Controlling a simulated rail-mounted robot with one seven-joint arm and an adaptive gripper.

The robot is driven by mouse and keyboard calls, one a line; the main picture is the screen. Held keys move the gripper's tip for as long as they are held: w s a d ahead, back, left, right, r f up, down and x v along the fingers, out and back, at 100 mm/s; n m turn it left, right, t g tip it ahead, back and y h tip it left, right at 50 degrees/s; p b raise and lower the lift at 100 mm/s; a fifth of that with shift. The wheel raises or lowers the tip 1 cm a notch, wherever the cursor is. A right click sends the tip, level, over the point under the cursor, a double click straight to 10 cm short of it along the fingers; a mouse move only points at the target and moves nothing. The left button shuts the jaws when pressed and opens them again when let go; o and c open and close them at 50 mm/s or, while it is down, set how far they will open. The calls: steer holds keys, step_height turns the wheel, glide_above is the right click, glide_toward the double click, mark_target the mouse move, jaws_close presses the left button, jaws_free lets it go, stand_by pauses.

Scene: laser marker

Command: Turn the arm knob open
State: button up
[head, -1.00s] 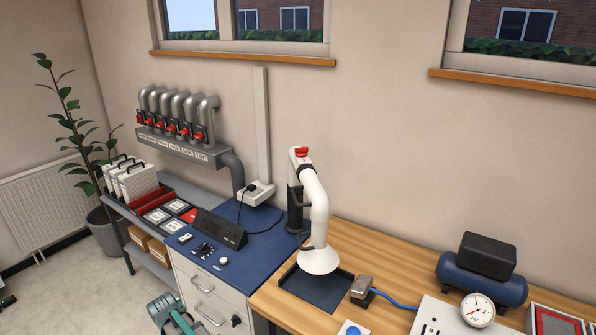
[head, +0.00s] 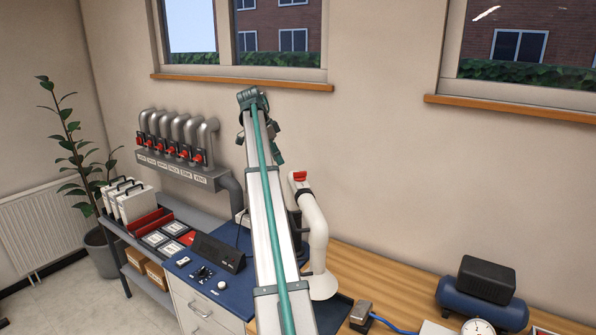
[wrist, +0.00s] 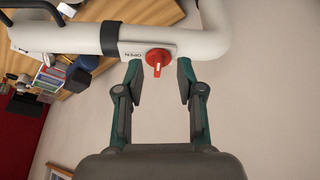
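The white extraction arm (head: 316,225) stands on the bench in the head view, with a red part (head: 300,176) at its top. In the wrist view its white tube (wrist: 60,38) crosses the top of the picture. The round red knob (wrist: 157,54) sits on a pale plate marked OPEN, with its pointer toward my gripper. My gripper (wrist: 159,70) is open and empty, its two fingertips to the left and right of the knob in the picture. I cannot tell any gap in depth. In the head view my own arm hides part of the bench.
A pipe manifold with several red valves (head: 170,152) is on the wall at left. A dark control box (head: 217,252) sits on the blue mat. A blue compressor (head: 480,300) and a foot pedal (head: 361,312) are at right. The wall beyond the knob is bare.

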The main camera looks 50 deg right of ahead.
mark_target(300, 176)
step_height(300, 176, up, 4)
steer(key=s+d+m, duration=0.1)
steer(key=s+d, duration=0.1)
steer(key=d, duration=0.1)
steer(key=p+x, duration=0.4)
steer(key=x, duration=0.6)
steer(key=shift+s+f+p, duration=0.15)
steer(key=shift+f+p, duration=0.05)
steer(key=shift+p, duration=0.1)
jaws_close()
